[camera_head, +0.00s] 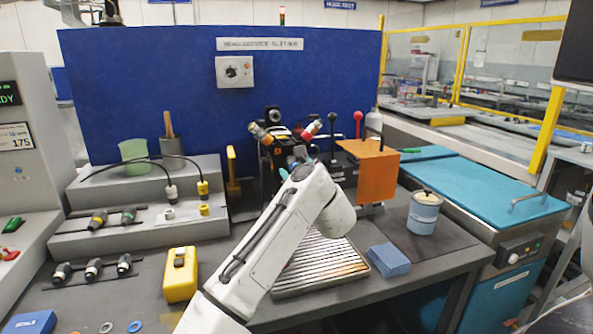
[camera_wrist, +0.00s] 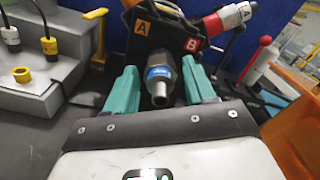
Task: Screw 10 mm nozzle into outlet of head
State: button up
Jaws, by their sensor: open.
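The black head (camera_wrist: 150,22) with labels A and B fills the top of the wrist view. A dark nozzle-like part with a blue band (camera_wrist: 159,73) and a metal tip points down from the head toward my gripper. It appears seated at the head's underside; its size marking and thread are not readable. My gripper (camera_wrist: 160,88) is open, its teal fingers on either side of this part with gaps visible. In the head view the black head (camera_head: 267,158) stands before the blue panel, and my arm hides much of the gripper and the outlet.
Several nozzles (camera_head: 93,267) lie in racks at left, with hose connectors (camera_head: 203,189) above. A yellow device (camera_head: 180,274), a ribbed tray (camera_head: 322,268), a blue block (camera_head: 389,260) and a lidded pot (camera_head: 423,214) stand on the bench. An orange plate (camera_head: 370,172) stands right of the head.

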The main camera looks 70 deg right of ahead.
jog(key=n, duration=0.4)
jog(key=shift+f+n+b, duration=0.15)
jog(key=shift+n+b, duration=0.15)
jog(key=shift+n, duration=0.1)
jog(key=n, duration=0.7)
jog(key=shift+p, duration=0.3)
jog(key=shift+c, duration=0.4)
jog(key=c, duration=0.9)
grip_shut()
